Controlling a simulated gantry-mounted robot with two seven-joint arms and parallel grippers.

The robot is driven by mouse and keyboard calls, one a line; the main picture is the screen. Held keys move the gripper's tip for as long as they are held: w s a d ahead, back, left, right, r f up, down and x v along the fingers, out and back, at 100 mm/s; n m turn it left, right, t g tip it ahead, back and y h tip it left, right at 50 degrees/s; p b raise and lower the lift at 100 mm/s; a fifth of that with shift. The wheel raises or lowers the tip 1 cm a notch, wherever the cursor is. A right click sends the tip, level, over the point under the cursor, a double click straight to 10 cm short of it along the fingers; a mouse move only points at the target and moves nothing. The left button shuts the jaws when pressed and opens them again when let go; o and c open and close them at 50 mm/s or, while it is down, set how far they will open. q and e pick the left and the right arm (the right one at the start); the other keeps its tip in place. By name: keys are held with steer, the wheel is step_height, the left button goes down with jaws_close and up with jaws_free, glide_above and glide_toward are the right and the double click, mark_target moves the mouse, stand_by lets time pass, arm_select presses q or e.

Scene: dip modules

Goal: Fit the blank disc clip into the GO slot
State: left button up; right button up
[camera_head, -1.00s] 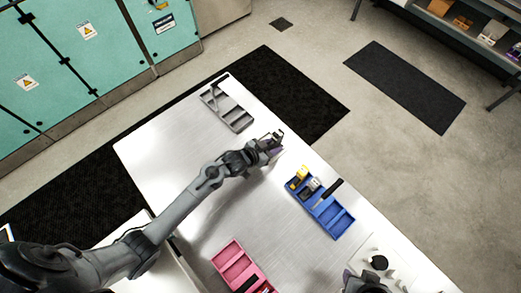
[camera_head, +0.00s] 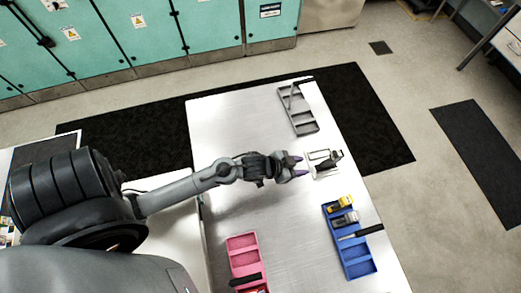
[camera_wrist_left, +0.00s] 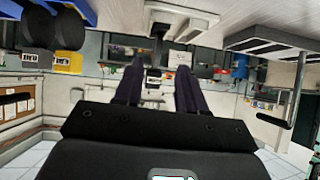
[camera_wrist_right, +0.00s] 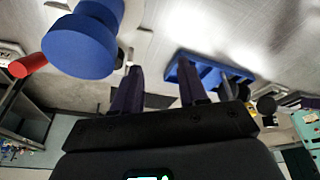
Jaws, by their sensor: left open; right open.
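My left gripper (camera_head: 300,166) is open and empty above the table, just left of a small white-and-black fixture (camera_head: 323,163). That fixture also shows ahead of the open fingers (camera_wrist_left: 160,66) in the left wrist view, as a white block (camera_wrist_left: 180,18). I cannot tell whether it holds the GO slot. My right gripper (camera_wrist_right: 160,66) is open and empty in its wrist view and is out of the head view. A blue tray (camera_head: 362,270) holds a yellow module (camera_head: 341,203), a grey module (camera_head: 345,218) and a black-handled tool (camera_head: 369,230). I cannot make out which piece is the blank disc clip.
A grey compartment tray (camera_head: 299,118) lies at the table's far end. A pink tray (camera_head: 243,242) with dark pieces lies near the front. A large blue round object (camera_wrist_right: 78,45) and a red-ended one (camera_wrist_right: 28,65) are close to the right wrist camera. The table's middle is clear.

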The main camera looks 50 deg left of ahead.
arm_select(q)
steer(key=s+r+n+g+y, duration=0.1)
steer(key=s+r+g, duration=0.1)
steer(key=s, duration=0.7)
steer(key=s+r+n+g+y, duration=0.1)
steer(key=s+g, duration=0.3)
steer(key=s, duration=0.5)
steer(key=shift+a+r+g+y, duration=0.45)
steer(key=shift+r+y, duration=0.15)
steer(key=shift+r, duration=0.2)
steer(key=shift+r, duration=0.1)
steer(key=o, duration=0.4)
step_height(320, 180, up, 12)
steer(key=p, duration=1.2)
steer(key=shift+r+p, duration=0.2)
steer(key=shift+p, duration=0.1)
steer(key=shift+f, duration=0.1)
steer(key=shift+f, duration=0.15)
